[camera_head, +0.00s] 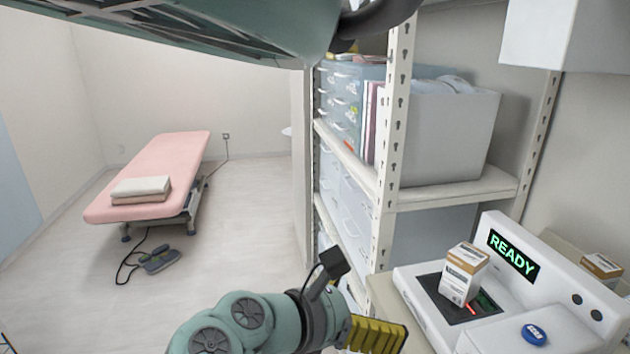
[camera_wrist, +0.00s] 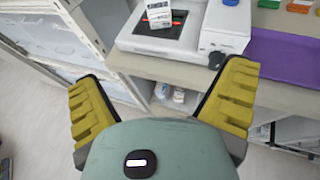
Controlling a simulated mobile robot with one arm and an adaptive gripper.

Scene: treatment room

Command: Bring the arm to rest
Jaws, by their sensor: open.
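My gripper (camera_wrist: 160,84) shows in the wrist view with its two yellow ribbed fingers wide apart and nothing between them. In the head view, part of my gripper (camera_head: 377,335) shows at the bottom centre, left of the white device. The teal arm reaches in from the lower left, and another teal part of my body crosses the top of the picture. The gripper is apart from the device and the box on it.
A white device (camera_head: 565,322) reading READY stands on a counter (camera_head: 385,300), with a small box (camera_head: 463,273) on its dark plate. Shelving (camera_head: 455,192) rises close behind my gripper. A purple mat (camera_wrist: 285,62) lies right of the device. Open floor (camera_head: 235,235) extends left towards a pink treatment bed (camera_head: 165,165).

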